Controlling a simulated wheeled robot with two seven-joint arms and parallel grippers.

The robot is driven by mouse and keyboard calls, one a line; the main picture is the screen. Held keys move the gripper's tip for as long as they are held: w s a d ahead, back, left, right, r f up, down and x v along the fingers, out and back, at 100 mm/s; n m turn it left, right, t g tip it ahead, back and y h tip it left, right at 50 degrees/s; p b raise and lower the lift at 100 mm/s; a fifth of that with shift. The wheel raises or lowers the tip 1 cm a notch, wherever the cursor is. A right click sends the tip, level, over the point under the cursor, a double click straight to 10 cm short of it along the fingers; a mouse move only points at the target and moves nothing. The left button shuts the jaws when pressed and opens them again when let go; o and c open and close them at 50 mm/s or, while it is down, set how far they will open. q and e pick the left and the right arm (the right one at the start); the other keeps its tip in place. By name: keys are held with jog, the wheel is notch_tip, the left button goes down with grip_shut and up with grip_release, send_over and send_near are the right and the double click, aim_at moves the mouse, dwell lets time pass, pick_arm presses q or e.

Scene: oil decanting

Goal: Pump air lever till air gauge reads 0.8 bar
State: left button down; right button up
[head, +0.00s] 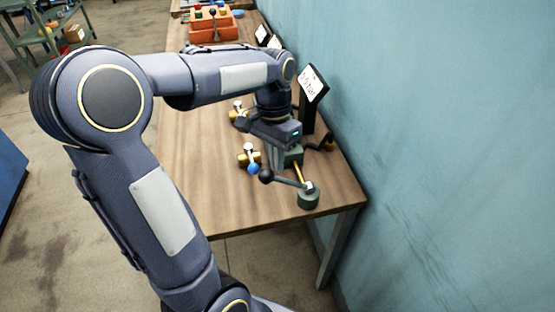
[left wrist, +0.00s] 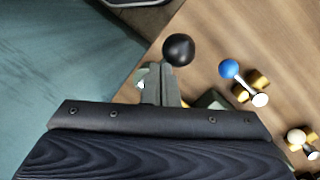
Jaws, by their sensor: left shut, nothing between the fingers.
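The air lever is a dark rod ending in a black ball (head: 266,176). It runs to a round dark green base (head: 308,198) near the table's front right corner. My left gripper (head: 283,158) is shut and empty, just behind the rod. In the left wrist view the black ball (left wrist: 179,50) lies just beyond the shut fingertips (left wrist: 162,74); I cannot tell whether they touch. The air readout may be the white face on the black upright panel (head: 313,84) by the wall; its tilted text is too small to read surely. My right gripper is not in view.
A brass valve with a blue ball handle (head: 253,169) is close left of the lever; another with a white ball handle (head: 238,106) stands farther back. The teal wall (head: 430,130) bounds the table (head: 205,165) on the right. The table's left part is clear.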

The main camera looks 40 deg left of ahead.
pick_arm(q)
jog(key=shift+w+d+r+p, duration=0.4)
jog(key=shift+w+r+p, duration=0.05)
jog(key=shift+r+p, duration=0.15)
jog(key=shift+w+d+r+p, duration=0.35)
jog(key=shift+w+r+p, duration=0.1)
jog(key=shift+r+p, duration=0.1)
jog(key=w+d+r+p, duration=0.1)
jog(key=p, duration=0.1)
jog(key=w+d+r+p, duration=0.1)
jog(key=r+p, duration=0.1)
jog(key=shift+w+d+r, duration=0.15)
jog(key=shift+w+r, duration=0.1)
jog(key=shift+w, duration=0.1)
jog(key=shift+s, duration=0.1)
dwell(0.4)
